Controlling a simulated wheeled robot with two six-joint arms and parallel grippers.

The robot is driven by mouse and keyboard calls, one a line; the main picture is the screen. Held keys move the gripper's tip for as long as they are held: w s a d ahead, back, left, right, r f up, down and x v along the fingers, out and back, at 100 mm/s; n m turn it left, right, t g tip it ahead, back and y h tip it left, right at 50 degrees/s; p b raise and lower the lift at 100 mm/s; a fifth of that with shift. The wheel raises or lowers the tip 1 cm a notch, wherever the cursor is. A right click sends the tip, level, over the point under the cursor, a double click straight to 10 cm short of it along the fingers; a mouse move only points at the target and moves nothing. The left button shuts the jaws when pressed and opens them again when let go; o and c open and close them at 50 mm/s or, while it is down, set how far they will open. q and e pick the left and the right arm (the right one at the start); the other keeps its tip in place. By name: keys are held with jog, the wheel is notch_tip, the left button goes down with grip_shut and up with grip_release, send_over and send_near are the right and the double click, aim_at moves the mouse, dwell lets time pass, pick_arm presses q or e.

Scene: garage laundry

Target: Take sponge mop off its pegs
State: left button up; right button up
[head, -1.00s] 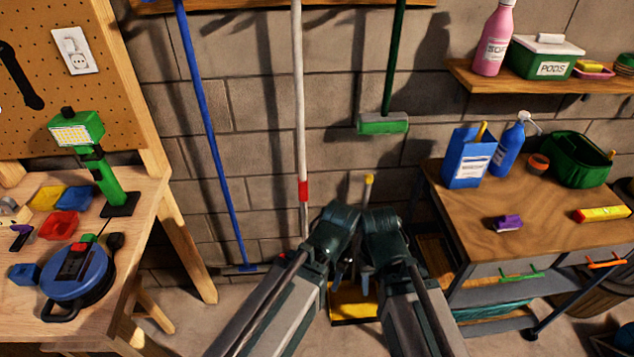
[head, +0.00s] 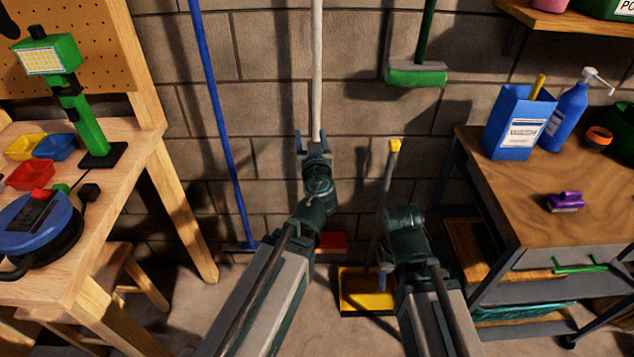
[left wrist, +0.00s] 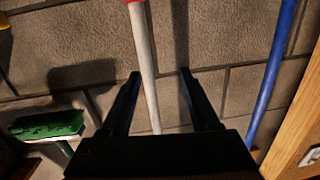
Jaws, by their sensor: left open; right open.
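The sponge mop appears to be the one with a white pole (head: 317,70), hanging upright against the block wall. A red head (head: 331,242) shows low down, partly hidden by my left arm. My left gripper (head: 312,140) is open at the pole. In the left wrist view, the white pole (left wrist: 147,75) passes between the two open fingers (left wrist: 160,76), nearer the left one; I cannot tell whether they touch. A red band shows at its top edge there. The pegs are out of view. My right gripper (head: 384,278) is low, open and empty, its fingers barely visible.
A yellow dustpan (head: 365,302) stands on the floor by my right gripper. The workbench (head: 110,210) is left, the wooden-topped cart (head: 540,220) right.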

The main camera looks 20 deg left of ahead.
aim_at(315, 117)
pick_arm(q)
jog(key=shift+m+t+h, duration=0.4)
jog(key=shift+t+h, duration=0.3)
jog(key=x, duration=0.6)
jog(key=d+x, duration=0.1)
jog(key=x, duration=0.2)
jog(key=shift+w+f+b, duration=0.15)
jog(key=shift+w+b, duration=0.15)
jog(key=shift+b, duration=0.1)
jog(key=shift+d+x, duration=0.15)
jog(key=shift+x, duration=1.15)
jog(key=shift+d+x, duration=0.15)
jog(key=shift+x, duration=1.15)
grip_shut()
